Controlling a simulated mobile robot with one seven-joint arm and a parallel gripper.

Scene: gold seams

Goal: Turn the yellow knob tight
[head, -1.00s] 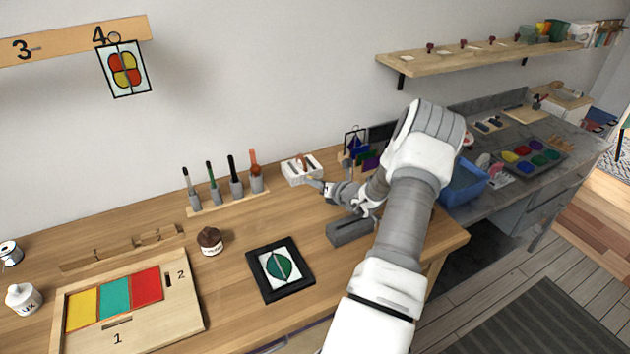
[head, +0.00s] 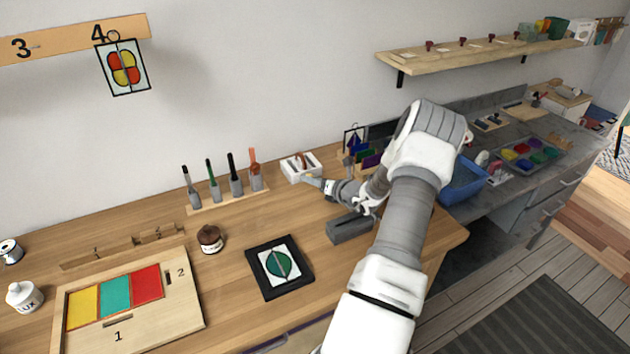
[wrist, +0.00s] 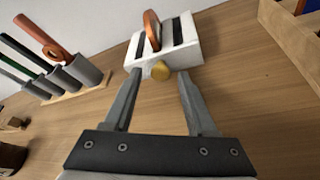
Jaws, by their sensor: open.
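The yellow knob (wrist: 161,71) is a small round gold-coloured knob on the near face of a white block (wrist: 185,48) with dark slots. An orange-brown disc-like piece (wrist: 152,30) stands upright in one slot. In the head view the white block (head: 300,167) sits at the back of the wooden bench, and the knob is too small to make out there. My gripper (wrist: 158,82) is open, with one finger on each side of the knob and no clear contact with it. In the head view my gripper (head: 310,180) points at the block's near side.
Several upright tools (wrist: 50,65) in grey holders stand left of the block. A wooden rack (wrist: 295,40) is close on the right. A grey block (head: 349,228) and a black-framed panel (head: 280,289) lie nearer the front. Bare bench lies between.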

